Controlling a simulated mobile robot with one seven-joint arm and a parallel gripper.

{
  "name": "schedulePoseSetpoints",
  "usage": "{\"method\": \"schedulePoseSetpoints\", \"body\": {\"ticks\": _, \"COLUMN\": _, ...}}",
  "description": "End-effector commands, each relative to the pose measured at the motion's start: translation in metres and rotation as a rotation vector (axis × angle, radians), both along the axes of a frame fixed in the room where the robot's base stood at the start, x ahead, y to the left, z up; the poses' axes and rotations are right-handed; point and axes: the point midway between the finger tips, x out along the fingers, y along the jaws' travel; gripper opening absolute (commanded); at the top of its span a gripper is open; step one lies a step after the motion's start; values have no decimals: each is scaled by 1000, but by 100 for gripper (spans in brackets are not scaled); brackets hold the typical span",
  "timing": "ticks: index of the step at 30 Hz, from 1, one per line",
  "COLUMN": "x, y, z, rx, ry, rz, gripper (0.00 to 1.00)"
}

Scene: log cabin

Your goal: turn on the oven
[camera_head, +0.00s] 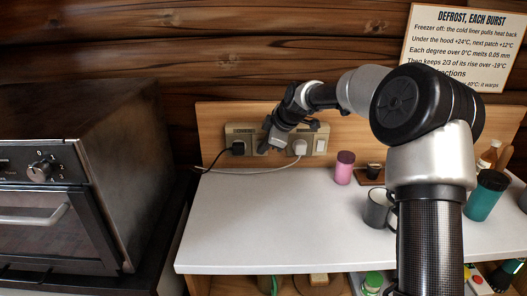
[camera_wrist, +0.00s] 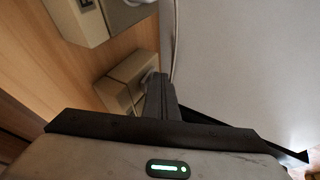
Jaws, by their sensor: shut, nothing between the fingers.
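The oven (camera_head: 95,150) stands at the left in the head view, its door closed. Its black knob (camera_head: 40,171) is on the front panel with 0, 2 and 4 printed around it; I cannot tell its exact pointer setting. My gripper (camera_head: 271,140) is at the wall outlets, well right of the oven. It is shut and empty, with its fingers (camera_wrist: 160,97) together in the wrist view. A black plug (camera_head: 238,148) sits in the left outlet (camera_head: 240,132), and a white plug (camera_head: 299,147) sits in the right outlet (camera_head: 320,139). The fingertips are close to the outlets; contact is unclear.
The white counter (camera_head: 260,220) is mostly clear at its left. A pink cup (camera_head: 344,168), a grey mug (camera_head: 377,209) and a teal cup (camera_head: 486,195) stand farther right. A black cord (camera_head: 212,160) and a white cord run left from the plugs. A sign (camera_head: 463,45) hangs above.

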Motion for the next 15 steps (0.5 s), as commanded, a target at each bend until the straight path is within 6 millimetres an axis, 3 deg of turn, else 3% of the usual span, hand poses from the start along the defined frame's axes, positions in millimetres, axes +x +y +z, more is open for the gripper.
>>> {"method": "schedulePoseSetpoints", "body": {"ticks": 15, "x": 0, "y": 0, "z": 15, "rx": 0, "ry": -1, "rz": 0, "gripper": 0}}
